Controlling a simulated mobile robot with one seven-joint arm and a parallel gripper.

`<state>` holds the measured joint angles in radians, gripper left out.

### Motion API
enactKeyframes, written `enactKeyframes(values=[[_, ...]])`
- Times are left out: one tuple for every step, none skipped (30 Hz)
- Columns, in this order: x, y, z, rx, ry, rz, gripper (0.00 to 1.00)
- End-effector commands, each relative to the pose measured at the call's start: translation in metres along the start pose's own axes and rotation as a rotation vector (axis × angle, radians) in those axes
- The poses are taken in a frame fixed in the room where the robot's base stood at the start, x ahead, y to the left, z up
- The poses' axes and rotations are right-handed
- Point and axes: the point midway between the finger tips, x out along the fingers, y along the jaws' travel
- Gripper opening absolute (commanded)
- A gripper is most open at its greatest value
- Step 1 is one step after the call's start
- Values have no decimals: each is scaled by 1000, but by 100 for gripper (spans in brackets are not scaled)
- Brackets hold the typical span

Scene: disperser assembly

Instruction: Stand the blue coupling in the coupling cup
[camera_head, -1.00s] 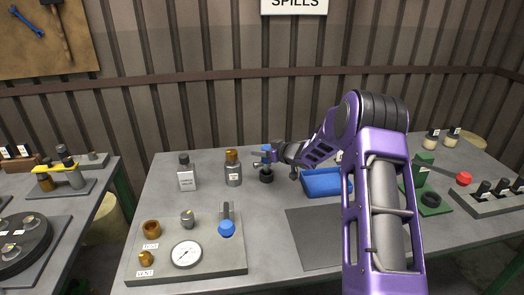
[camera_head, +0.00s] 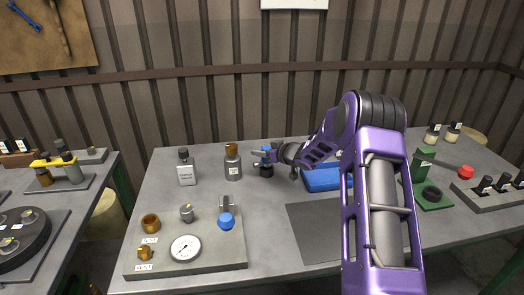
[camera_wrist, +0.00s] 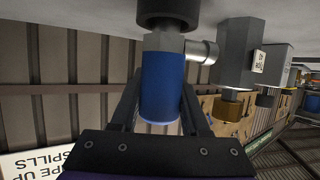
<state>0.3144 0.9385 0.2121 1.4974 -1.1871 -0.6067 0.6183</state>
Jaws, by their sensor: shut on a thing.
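The blue coupling (camera_wrist: 161,88) is upright, with a grey metal section and a side stub beyond its blue body. In the head view the blue coupling (camera_head: 267,149) shows small at the back of the table. My gripper (camera_head: 265,156) is shut on the blue body, one finger on each side in the wrist view (camera_wrist: 160,108). The dark coupling cup (camera_head: 266,171) is directly below the coupling. In the inverted wrist view, the cup (camera_wrist: 168,9) meets the end of the grey section. How deep the coupling sits in it is hidden.
A grey bottle with a brown cap (camera_head: 233,164) stands close left of the cup, and a white-labelled bottle (camera_head: 187,169) farther left. A blue tray (camera_head: 321,180) lies to the right. A gauge panel (camera_head: 215,255) is at the front left.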

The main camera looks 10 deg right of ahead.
Motion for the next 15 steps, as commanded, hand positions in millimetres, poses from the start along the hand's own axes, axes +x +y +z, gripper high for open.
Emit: enactKeyframes(values=[[1,0,0,-1,3,0,0],[1,0,1,0,3,0,0],[1,0,2,0,3,0,0],[2,0,3,0,3,0,0],[2,0,3,0,3,0,0],[2,0,4,0,3,0,0],[2,0,4,0,3,0,47],[2,0,3,0,3,0,53],[2,0,3,0,3,0,60],[2,0,3,0,3,0,65],[2,0,3,0,2,0,71],[2,0,4,0,2,0,78],[2,0,4,0,2,0,81],[2,0,4,0,2,0,81],[2,0,4,0,1,0,81]])
